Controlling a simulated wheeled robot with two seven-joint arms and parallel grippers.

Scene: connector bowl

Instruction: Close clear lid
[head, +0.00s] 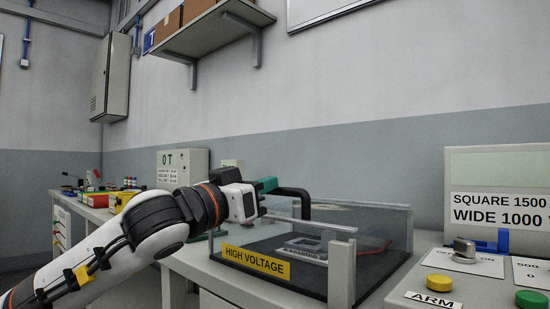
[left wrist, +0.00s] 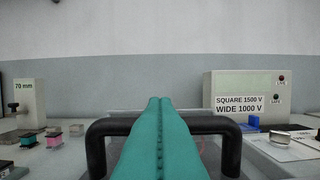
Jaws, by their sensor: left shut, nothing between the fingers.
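The clear-walled box (head: 343,270) stands on the bench with a yellow HIGH VOLTAGE label (head: 257,262) on its front. Its clear lid is hard to tell from the clear walls, so I cannot tell its angle. A black handle (head: 293,191) rises above the box; it also spans the left wrist view as a dark arch (left wrist: 232,150). My left gripper (head: 266,185) has teal fingers shut with nothing between them. In the left wrist view the fingers (left wrist: 158,105) cross in front of the middle of the handle bar; I cannot tell whether they touch it. My right gripper is not in view.
A grey fixture (head: 305,245) lies inside the box, with a red lead beside it. A control panel (head: 480,260) with a switch and coloured buttons stands to the right. A 70 mm block (left wrist: 22,100) and small spools (left wrist: 54,138) are at the left. A wall shelf (head: 215,28) hangs above.

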